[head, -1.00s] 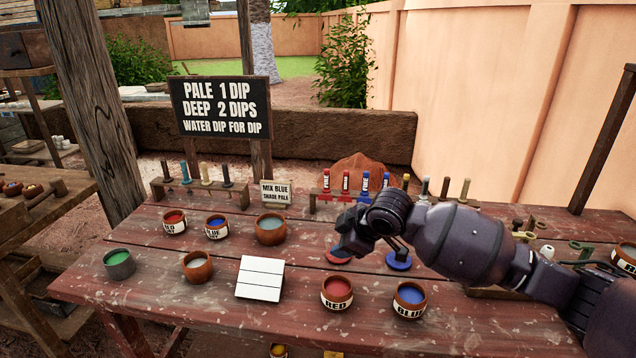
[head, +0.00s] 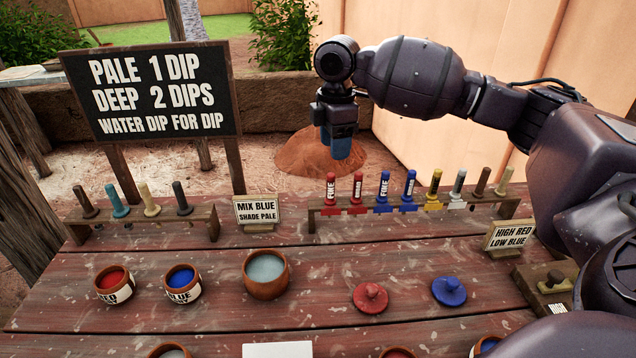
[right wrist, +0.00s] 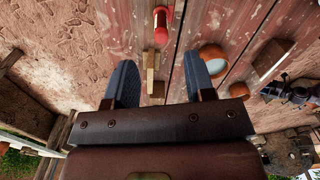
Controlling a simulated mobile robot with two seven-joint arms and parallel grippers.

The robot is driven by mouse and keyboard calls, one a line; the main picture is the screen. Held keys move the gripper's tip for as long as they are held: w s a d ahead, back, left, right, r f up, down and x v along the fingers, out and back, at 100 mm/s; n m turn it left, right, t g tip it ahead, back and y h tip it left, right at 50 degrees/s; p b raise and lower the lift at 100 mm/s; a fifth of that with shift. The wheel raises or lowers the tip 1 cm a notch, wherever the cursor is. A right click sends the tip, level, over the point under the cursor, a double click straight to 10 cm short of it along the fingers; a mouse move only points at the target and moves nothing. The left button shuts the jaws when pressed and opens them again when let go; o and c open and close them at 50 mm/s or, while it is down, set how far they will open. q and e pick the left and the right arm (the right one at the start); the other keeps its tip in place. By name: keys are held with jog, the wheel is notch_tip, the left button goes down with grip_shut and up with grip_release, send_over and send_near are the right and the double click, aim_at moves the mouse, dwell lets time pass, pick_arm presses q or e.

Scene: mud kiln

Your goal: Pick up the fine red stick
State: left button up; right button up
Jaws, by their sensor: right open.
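Two red sticks stand upright in the wooden rack at the back of the table in the head view. The leftmost (head: 331,190) carries a label that seems to read FINE; the other red stick (head: 358,190) is just right of it, its label unclear. My right gripper (head: 341,152) points down, open and empty, above the rack's left end, apart from the sticks. In the right wrist view, its two blue-grey fingers (right wrist: 160,72) are spread apart, with a red stick (right wrist: 161,25) beyond the tips. My left gripper is not in view.
Blue sticks (head: 384,192), a yellow stick (head: 433,190) and others share the rack (head: 315,214). Paint pots (head: 182,284), a water bowl (head: 265,275), a red lid (head: 370,298) and a blue lid (head: 449,291) sit in front.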

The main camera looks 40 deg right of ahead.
aim_at(331, 174)
notch_tip(331, 174, down, 5)
jog(key=shift+s+f+b, duration=0.15)
jog(key=shift+b, duration=0.45)
jog(key=shift+a+f, duration=0.1)
jog(key=shift+f, duration=0.2)
jog(key=f, duration=0.1)
jog(key=f+b, duration=0.1)
jog(key=f, duration=0.2)
jog(key=shift+w+a+f+b, duration=0.2)
jog(key=shift+a+f+b, duration=0.05)
jog(key=shift+f+b, duration=0.15)
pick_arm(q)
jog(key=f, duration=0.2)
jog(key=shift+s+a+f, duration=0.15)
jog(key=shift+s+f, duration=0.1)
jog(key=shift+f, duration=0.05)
pick_arm(e)
jog(key=shift+r, duration=0.1)
jog(key=shift+c, duration=0.4)
grip_shut()
jog(key=shift+r, duration=0.15)
